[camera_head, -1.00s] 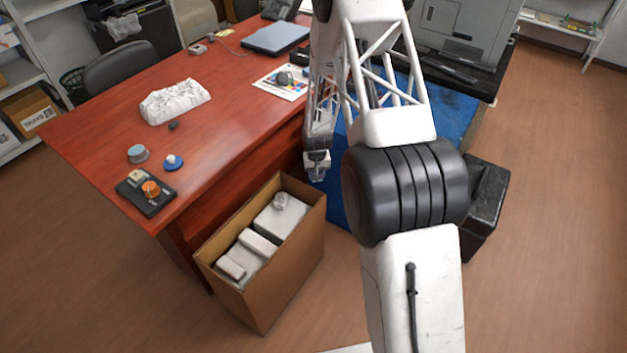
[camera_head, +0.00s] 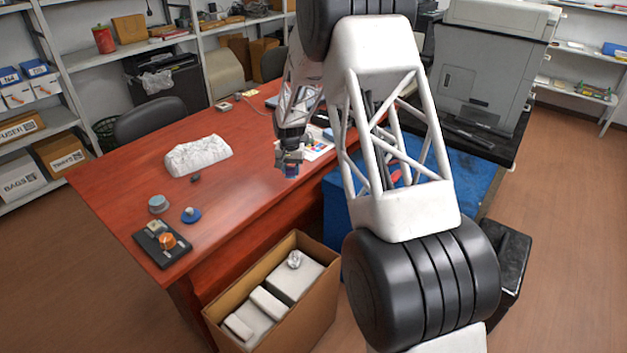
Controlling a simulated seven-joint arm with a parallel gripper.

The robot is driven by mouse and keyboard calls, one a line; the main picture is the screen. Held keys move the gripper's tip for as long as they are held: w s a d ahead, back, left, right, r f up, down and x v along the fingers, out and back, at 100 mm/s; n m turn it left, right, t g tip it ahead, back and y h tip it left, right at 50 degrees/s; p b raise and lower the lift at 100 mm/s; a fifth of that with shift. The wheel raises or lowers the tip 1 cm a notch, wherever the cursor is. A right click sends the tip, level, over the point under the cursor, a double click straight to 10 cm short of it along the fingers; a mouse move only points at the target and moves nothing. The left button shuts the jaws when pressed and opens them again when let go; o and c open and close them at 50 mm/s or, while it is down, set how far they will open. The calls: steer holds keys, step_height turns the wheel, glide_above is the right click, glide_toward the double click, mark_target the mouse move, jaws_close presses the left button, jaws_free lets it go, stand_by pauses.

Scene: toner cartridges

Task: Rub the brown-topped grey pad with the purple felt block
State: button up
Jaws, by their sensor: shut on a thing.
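My gripper (camera_head: 289,160) is above the red-brown desk, right of its middle, pointing down. It is shut on a small blue-purple block (camera_head: 291,172), which I take for the purple felt block; the fingers partly hide it. A dark tray (camera_head: 179,252) lies at the desk's near left corner. On it are a round orange-brown piece (camera_head: 167,241) and a small pale-topped piece (camera_head: 153,228). I cannot tell for certain which thing is the brown-topped grey pad. The gripper is well to the right of the tray and apart from it.
A grey round tin (camera_head: 157,203), a blue round piece with a pale knob (camera_head: 190,214) and a small dark object (camera_head: 195,178) stand on the desk. A crumpled white bag (camera_head: 198,156) lies behind them. An open carton (camera_head: 322,303) stands in front. The desk's middle is clear.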

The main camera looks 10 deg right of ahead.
steer(key=s+a+r+n, duration=0.1)
steer(key=s+a, duration=0.4)
steer(key=a, duration=1)
steer(key=s+a+r, duration=0.2)
steer(key=s+a, duration=0.3)
steer(key=a, duration=1.1)
steer(key=s+a+r+n, duration=0.1)
steer(key=s+a, duration=0.4)
steer(key=a, duration=1.1)
steer(key=shift+a+r+n, duration=0.2)
steer(key=shift+r+n, duration=0.1)
steer(key=shift+r, duration=0.15)
